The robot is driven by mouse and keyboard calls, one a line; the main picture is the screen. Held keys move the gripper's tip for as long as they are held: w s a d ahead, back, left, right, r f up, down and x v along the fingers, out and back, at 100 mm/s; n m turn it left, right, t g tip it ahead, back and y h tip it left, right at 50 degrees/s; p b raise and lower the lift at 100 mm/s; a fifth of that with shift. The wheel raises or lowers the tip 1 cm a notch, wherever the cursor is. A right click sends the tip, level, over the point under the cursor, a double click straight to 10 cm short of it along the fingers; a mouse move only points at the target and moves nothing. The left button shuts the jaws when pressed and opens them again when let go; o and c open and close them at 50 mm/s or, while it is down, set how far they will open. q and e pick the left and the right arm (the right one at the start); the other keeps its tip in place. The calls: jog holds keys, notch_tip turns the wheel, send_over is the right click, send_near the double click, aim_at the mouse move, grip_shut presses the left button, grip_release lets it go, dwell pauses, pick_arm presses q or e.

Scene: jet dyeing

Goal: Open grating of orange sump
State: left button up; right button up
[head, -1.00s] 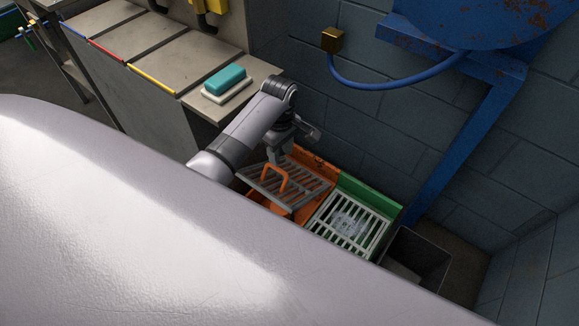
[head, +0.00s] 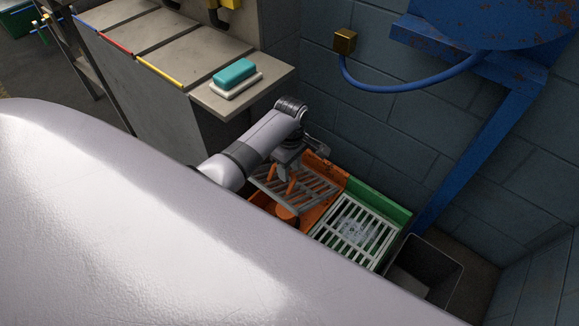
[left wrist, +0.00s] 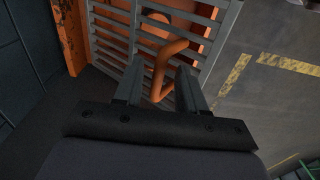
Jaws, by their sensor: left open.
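The orange sump (head: 333,171) stands on the floor by the wall. Its grey slatted grating (head: 318,192) is tilted, its near edge raised above the orange interior. An orange bent handle (head: 292,184) rises from the grating. My left gripper (head: 287,172) is at this handle, pointing down. In the left wrist view the grating (left wrist: 112,37) lies beyond the fingers, and the handle (left wrist: 162,66) passes between the open fingertips (left wrist: 160,80); whether they touch it I cannot tell. A round orange part (head: 286,213) shows under the grating's near edge. My right gripper is not in view.
A green sump with a pale grating (head: 352,231) adjoins on the right, then a dark open bin (head: 425,265). A bench with a teal block (head: 234,74) stands behind left. A blue frame (head: 470,150) stands on the right.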

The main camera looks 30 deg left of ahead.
pick_arm(q)
grip_shut()
jog(key=w+d+r+b, duration=0.1)
jog(key=w+r+b, duration=0.3)
jog(key=w+b, duration=0.7)
jog(key=b, duration=0.5)
jog(key=shift+w+d+r, duration=0.3)
jog(key=shift+d, duration=0.1)
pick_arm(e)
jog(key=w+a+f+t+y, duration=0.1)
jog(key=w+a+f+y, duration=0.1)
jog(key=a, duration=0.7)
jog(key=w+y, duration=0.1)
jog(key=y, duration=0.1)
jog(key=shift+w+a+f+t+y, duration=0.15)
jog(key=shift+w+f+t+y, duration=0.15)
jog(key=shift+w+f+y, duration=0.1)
pick_arm(q)
grip_release()
jog(key=shift+w, duration=0.15)
jog(key=shift+r, duration=0.1)
